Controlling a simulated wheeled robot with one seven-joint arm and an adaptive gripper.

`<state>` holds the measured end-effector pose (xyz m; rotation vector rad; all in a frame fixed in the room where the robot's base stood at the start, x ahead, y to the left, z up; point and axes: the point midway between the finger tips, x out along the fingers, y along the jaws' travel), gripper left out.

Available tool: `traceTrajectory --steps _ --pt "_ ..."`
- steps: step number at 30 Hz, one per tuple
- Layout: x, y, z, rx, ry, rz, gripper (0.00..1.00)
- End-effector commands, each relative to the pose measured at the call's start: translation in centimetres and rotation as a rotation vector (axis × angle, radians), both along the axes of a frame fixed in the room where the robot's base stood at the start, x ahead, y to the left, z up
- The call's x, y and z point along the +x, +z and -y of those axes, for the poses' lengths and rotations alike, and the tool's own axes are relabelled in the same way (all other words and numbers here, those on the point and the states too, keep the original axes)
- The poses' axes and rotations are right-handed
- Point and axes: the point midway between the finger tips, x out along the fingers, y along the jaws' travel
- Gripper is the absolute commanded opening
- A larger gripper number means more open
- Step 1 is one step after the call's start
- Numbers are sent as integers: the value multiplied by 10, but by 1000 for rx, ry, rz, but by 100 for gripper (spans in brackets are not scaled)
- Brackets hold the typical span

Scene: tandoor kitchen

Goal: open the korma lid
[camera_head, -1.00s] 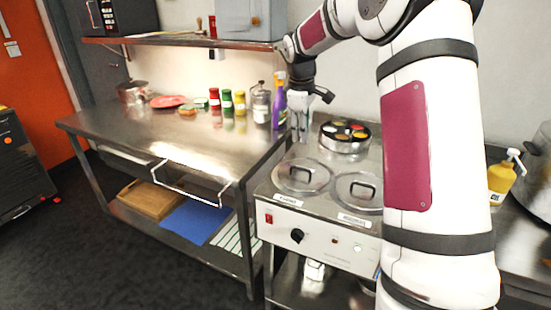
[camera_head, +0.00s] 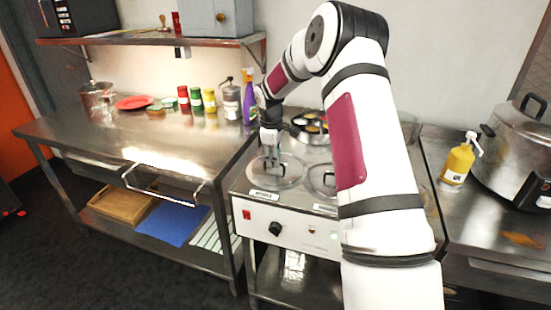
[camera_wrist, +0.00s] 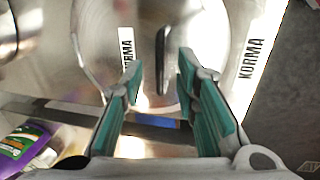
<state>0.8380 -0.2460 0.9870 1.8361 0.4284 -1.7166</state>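The korma lid (camera_head: 287,180) is a round, shiny lid on the left well of the steel warmer. In the wrist view the lid (camera_wrist: 205,35) shows its dark bar handle (camera_wrist: 161,60) and the KORMA label (camera_wrist: 256,60) to the right. My gripper (camera_head: 271,163) points down over this lid. In the wrist view my gripper (camera_wrist: 160,78) is open, with teal-padded fingers to either side of the handle and nothing held. I cannot tell whether the fingertips are down at the handle's height.
A second lid (camera_head: 322,180) sits close on the right. A round spice tin (camera_head: 311,126) stands behind. A purple bottle (camera_head: 248,100) and several jars stand on the steel table (camera_head: 110,140) at left. A yellow pump bottle (camera_head: 458,162) and large pot (camera_head: 515,150) are at right.

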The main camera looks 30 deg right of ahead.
Motion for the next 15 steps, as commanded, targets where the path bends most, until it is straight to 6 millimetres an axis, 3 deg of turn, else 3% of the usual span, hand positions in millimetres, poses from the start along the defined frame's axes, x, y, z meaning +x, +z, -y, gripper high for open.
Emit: traceTrajectory --steps 12,15 --pt "1 -8 1 -1 0 1 28" --pt "1 -8 1 -1 0 -1 8"
